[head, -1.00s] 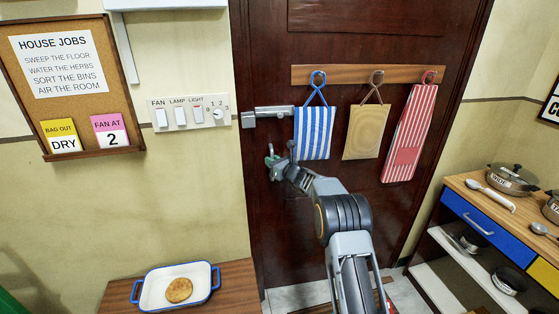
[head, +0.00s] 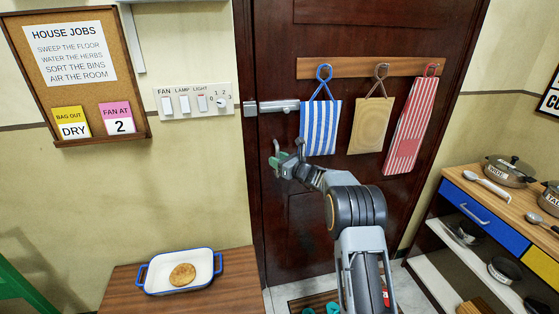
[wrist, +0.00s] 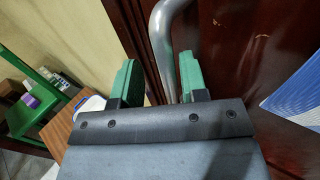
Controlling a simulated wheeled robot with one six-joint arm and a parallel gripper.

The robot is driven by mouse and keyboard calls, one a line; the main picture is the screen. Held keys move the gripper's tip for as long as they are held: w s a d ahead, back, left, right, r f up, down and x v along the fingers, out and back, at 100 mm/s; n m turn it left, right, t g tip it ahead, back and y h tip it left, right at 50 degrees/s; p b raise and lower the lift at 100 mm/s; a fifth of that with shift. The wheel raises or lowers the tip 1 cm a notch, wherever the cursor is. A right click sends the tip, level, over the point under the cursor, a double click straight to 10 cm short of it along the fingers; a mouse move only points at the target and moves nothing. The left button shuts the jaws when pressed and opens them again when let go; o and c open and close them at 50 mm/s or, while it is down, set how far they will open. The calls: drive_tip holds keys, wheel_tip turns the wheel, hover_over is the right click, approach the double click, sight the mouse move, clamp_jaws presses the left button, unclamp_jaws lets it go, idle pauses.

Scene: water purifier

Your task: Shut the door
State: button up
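The dark brown door (head: 305,240) stands in its frame in the head view. I cannot tell whether it is fully shut. A curved silver door handle (wrist: 162,42) runs down between the fingers in the wrist view, nearer the right finger. My gripper (head: 287,155) is at the door's left side, below the silver bolt (head: 275,106). In the wrist view my gripper (wrist: 158,78) has its two green fingers apart, on either side of the handle. The head view mostly hides the handle behind my gripper.
A table (head: 120,290) with a tray (head: 205,268) stands left; a shelf unit (head: 485,215) stands right. A green chair (wrist: 35,115) is left.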

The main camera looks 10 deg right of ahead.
drive_tip(key=shift+r, duration=0.1)
drive_tip(key=b+v, duration=0.1)
drive_tip(key=v, duration=1.2)
drive_tip(key=shift+s+d, duration=0.25)
